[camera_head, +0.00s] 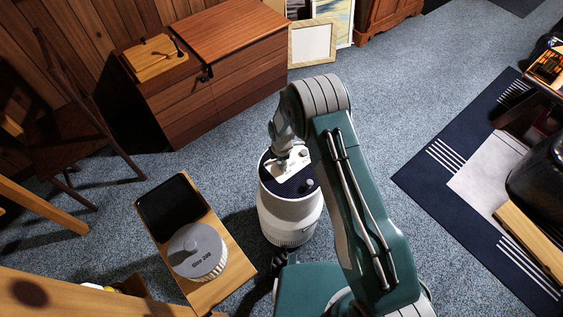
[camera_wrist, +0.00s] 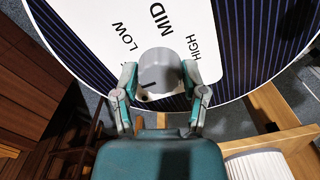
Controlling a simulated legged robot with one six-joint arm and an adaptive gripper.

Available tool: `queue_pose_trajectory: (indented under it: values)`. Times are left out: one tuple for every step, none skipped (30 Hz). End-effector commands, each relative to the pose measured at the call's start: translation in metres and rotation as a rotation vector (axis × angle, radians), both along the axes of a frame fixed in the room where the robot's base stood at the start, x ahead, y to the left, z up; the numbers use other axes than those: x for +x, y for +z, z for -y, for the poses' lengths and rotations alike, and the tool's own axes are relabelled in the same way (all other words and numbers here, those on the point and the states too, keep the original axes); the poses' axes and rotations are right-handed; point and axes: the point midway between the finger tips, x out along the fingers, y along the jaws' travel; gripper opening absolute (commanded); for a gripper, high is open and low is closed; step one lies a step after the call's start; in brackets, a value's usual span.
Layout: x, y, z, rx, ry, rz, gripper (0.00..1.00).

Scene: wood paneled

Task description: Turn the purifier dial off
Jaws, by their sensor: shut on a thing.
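The purifier (camera_head: 289,218) is a white cylinder with a dark striped top, standing on the carpet in the head view. Its top fills the upper wrist view, with a white panel (camera_wrist: 95,22) printed LOW, MID and HIGH. The round grey dial (camera_wrist: 161,62) sits at the lower end of this panel, with a dark mark on its lower left. My gripper (camera_wrist: 160,78) is shut on the dial, one finger on each side. No OFF label is visible. In the head view my gripper (camera_head: 287,158) is over the purifier's top, partly hidden by my arm.
A small wooden table (camera_head: 229,283) stands left of the purifier, with a black tablet-like slab (camera_head: 171,206) and a grey round container (camera_head: 197,250). A wooden cabinet (camera_head: 215,75) stands behind. Carpet is open to the back right; a dark blue rug (camera_head: 425,185) lies right.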

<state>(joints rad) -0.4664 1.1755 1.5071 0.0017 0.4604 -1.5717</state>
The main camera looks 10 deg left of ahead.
Motion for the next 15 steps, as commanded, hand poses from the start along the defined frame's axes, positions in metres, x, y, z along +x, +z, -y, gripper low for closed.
queue_pose_trajectory:
  values:
    - [0.0034, 0.0012, -0.0003, 0.004, 0.001, 0.009, 0.08]
    - [0.0034, 0.0013, -0.0003, 0.004, 0.001, 0.009, 0.69]
    - [0.0033, 0.0013, -0.0002, 0.003, 0.001, 0.008, 0.87]
    - [0.0031, 0.0013, -0.0001, 0.003, 0.001, 0.008, 0.89]
    - [0.0028, 0.0013, -0.0001, 0.003, 0.001, 0.008, 0.89]
    - [0.0025, 0.0013, 0.0000, 0.002, 0.000, 0.007, 0.89]
    - [0.0022, 0.0013, 0.0000, 0.002, 0.000, 0.007, 0.89]
    - [0.0021, 0.0013, 0.0001, 0.003, 0.000, 0.006, 0.89]
    - [0.0018, 0.0013, 0.0001, 0.003, 0.000, 0.005, 0.89]
    - [0.0016, 0.0013, 0.0001, 0.003, 0.000, 0.005, 0.89]
    - [0.0015, 0.0013, 0.0001, 0.002, 0.000, 0.004, 0.89]
    - [0.0014, 0.0013, 0.0001, 0.002, 0.000, 0.004, 0.89]
    - [0.0013, 0.0013, 0.0001, 0.002, 0.000, 0.004, 0.89]
    - [0.0012, 0.0013, 0.0002, 0.002, 0.000, 0.004, 0.89]
    - [0.0012, 0.0017, 0.0001, 0.002, 0.000, 0.004, 0.89]
